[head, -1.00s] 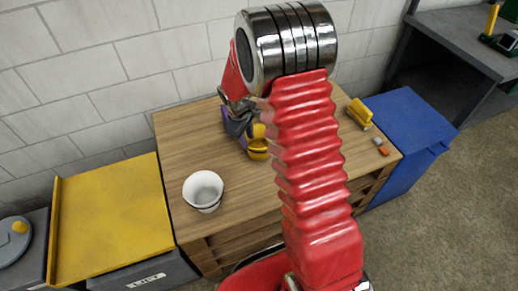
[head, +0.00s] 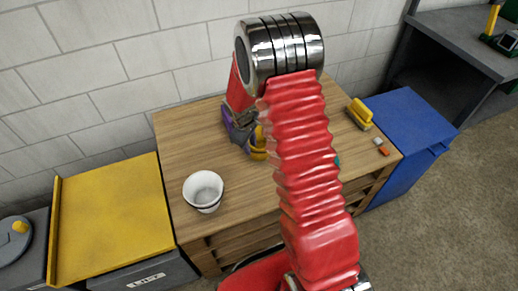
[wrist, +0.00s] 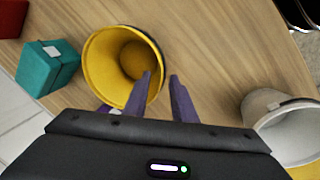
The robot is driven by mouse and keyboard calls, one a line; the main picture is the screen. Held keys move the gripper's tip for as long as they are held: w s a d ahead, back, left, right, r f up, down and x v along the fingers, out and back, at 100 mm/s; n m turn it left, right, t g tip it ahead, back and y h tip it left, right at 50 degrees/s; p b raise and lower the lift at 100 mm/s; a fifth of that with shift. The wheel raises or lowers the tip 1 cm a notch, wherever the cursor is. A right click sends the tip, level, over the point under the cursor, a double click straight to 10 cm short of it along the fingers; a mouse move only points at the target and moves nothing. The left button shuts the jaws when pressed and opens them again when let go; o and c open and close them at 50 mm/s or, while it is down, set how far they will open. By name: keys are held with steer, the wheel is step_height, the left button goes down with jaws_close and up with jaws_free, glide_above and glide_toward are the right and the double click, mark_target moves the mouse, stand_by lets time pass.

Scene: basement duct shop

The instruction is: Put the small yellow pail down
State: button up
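The small yellow pail (head: 257,153) is on the wooden bench top, partly hidden behind my arm in the head view. In the wrist view the yellow pail (wrist: 103,57) shows its open mouth, with a dark band on its outside. My gripper (wrist: 161,75) has two purple fingers at the pail's near right rim. One finger overlaps the pail's mouth and the other is outside it, with a visible gap between them. In the head view my gripper (head: 241,130) is low beside the pail. The pail's underside is hidden.
A white bucket (head: 203,188) stands on the bench (head: 180,150) to the left. A teal box (wrist: 47,70) and a red object (wrist: 12,18) show near the pail. A yellow-handled tool (head: 360,112) and small blocks lie right. Bare wood lies between pail and bucket.

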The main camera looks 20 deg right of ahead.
steer(key=shift+c, duration=0.3)
jaws_close()
stand_by(1.2)
